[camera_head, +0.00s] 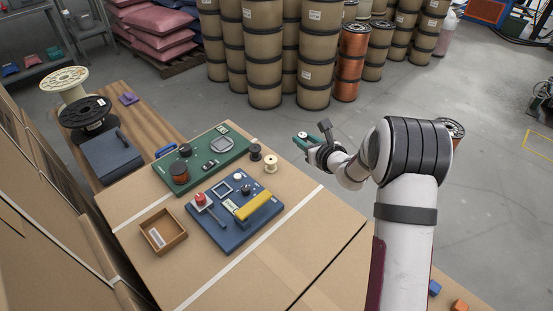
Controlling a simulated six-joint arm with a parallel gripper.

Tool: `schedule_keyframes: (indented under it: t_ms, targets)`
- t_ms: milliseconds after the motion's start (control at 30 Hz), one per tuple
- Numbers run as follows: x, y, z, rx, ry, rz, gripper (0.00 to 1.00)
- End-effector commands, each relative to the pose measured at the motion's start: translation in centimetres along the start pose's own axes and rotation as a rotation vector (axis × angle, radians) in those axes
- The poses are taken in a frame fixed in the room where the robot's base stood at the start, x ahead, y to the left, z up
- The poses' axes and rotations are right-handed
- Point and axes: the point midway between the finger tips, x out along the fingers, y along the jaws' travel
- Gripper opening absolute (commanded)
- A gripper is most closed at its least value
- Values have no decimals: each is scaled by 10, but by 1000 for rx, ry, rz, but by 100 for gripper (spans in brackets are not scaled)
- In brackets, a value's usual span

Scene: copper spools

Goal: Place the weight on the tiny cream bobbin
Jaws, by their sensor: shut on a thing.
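The tiny cream bobbin (270,163) stands upright on the cardboard-topped table, at the right edge of the green board. My gripper (301,140) is up and to the right of the bobbin in the picture, apart from it and held above the table. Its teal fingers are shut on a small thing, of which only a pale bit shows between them. This is likely the weight, but it is too small and covered to be sure. Nothing is seen resting on the cream bobbin.
A small black spool (255,152) stands just left of the cream bobbin. The green board (216,150) carries a copper spool (179,172). A blue board (225,222) holds a yellow bar (258,204) and a red knob (200,199). A wooden tray (163,232) lies front left.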

Motion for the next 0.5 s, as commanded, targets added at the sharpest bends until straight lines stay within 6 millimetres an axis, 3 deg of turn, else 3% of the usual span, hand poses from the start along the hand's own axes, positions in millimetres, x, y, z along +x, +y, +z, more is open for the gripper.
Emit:
schedule_keyframes:
  t_ms: [200, 367, 500]
  targets:
    - [58, 51, -22, 0, 3, 5, 0]
    - [80, 69, -29, 0, 1, 2, 0]
    - [92, 71, -53, 1, 4, 1, 0]
